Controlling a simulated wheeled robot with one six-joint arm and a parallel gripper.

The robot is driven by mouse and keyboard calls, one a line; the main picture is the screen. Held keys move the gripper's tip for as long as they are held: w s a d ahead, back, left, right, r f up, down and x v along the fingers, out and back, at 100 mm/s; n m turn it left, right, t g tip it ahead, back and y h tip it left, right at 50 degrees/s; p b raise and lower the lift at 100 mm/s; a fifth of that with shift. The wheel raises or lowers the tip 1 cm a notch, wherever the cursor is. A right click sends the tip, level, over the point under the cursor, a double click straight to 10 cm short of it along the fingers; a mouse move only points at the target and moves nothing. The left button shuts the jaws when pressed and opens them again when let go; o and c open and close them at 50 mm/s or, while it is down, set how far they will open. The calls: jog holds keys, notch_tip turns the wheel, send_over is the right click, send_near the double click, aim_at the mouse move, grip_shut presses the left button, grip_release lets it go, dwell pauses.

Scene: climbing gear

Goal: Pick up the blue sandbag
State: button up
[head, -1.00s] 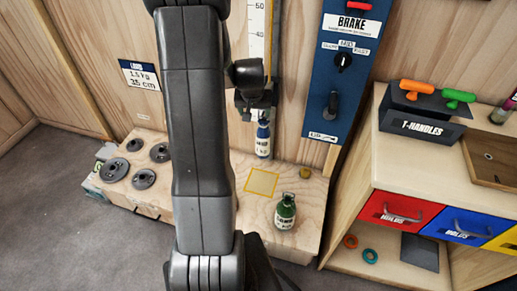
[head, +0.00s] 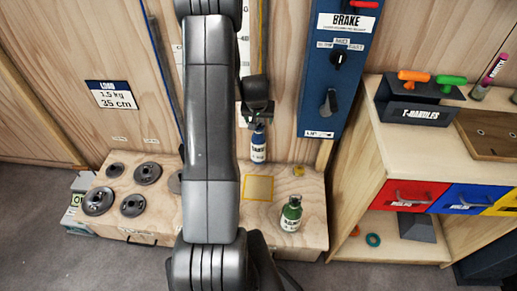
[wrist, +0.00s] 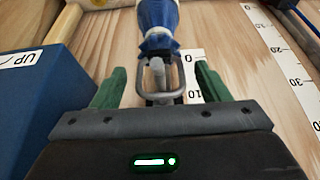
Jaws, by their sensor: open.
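The blue sandbag (head: 258,148) with a white label is at the back of the wooden bench (head: 315,205), close to the wall, in the head view. I cannot tell whether it stands on the bench or hangs just above it. In the wrist view the blue sandbag (wrist: 160,18) is at the top, its gathered neck towards me, with a metal loop (wrist: 142,80) at its end. My gripper (wrist: 160,80) is open, its green fingers on either side of the loop, with visible gaps. In the head view my arm hides part of the bench.
A green bag (head: 291,214) stands on the bench right of a yellow-outlined square (head: 259,189). Several dark weight discs (head: 132,205) lie at left. A blue brake panel (head: 338,70) is on the wall to the right, and a drawer cabinet (head: 410,165) stands beyond.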

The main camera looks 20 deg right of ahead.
grip_shut()
jog(key=shift+r, duration=0.1)
jog(key=shift+w+r, duration=0.1)
dwell(0.4)
